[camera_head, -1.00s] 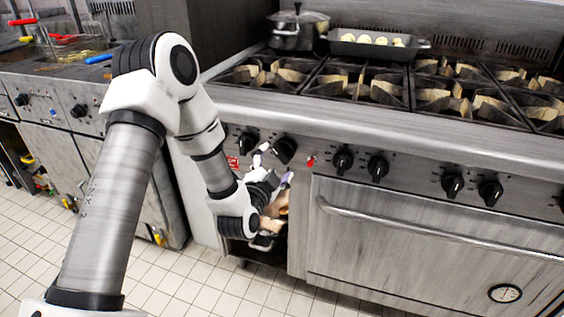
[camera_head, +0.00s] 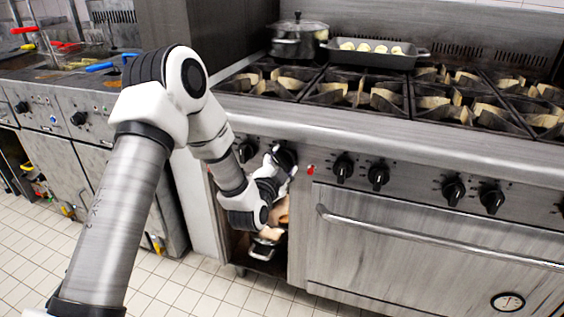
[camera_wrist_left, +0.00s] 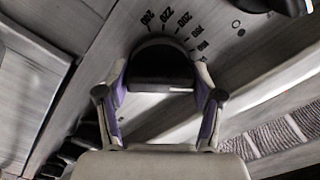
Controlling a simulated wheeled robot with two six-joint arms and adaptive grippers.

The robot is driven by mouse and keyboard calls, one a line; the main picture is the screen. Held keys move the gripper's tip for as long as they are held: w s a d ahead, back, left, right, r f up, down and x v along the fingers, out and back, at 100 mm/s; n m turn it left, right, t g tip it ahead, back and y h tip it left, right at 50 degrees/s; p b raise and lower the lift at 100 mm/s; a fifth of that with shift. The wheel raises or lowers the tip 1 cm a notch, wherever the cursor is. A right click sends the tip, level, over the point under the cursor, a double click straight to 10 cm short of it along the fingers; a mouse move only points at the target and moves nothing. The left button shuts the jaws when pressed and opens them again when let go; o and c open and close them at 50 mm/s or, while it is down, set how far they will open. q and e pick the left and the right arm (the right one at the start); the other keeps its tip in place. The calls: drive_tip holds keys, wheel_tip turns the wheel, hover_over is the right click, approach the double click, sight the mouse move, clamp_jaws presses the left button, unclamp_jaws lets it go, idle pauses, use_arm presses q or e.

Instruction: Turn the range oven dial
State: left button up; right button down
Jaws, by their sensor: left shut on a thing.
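The range oven dial is a black round knob on the steel front panel, with temperature numbers around it. In the left wrist view the dial (camera_wrist_left: 160,66) sits between the two purple-lined fingers of my left gripper (camera_wrist_left: 162,88). The fingers are shut on it from both sides. In the head view my left gripper (camera_head: 281,162) is at the panel, and the dial (camera_head: 286,155) is partly hidden behind its fingers. My right gripper is not in view.
More black knobs, such as one just left (camera_head: 246,150) and one to the right (camera_head: 343,167), line the panel. A red light (camera_head: 311,170) is close by. The oven door handle (camera_head: 430,237) sticks out at lower right. An open compartment holds a pot (camera_head: 264,248).

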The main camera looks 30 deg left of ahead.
use_arm(q)
drive_tip(key=shift+n, duration=0.3)
drive_tip(key=n, duration=0.7)
drive_tip(key=shift+a+n+b, duration=0.1)
drive_tip(key=shift+n+b, duration=0.3)
drive_tip(key=n+b, duration=0.1)
drive_tip(key=n, duration=0.3)
drive_tip(key=n+b, duration=0.1)
drive_tip(key=n, duration=0.3)
drive_tip(key=shift+a+n, duration=0.1)
drive_tip(key=shift+n, duration=0.3)
drive_tip(key=o, duration=1.1)
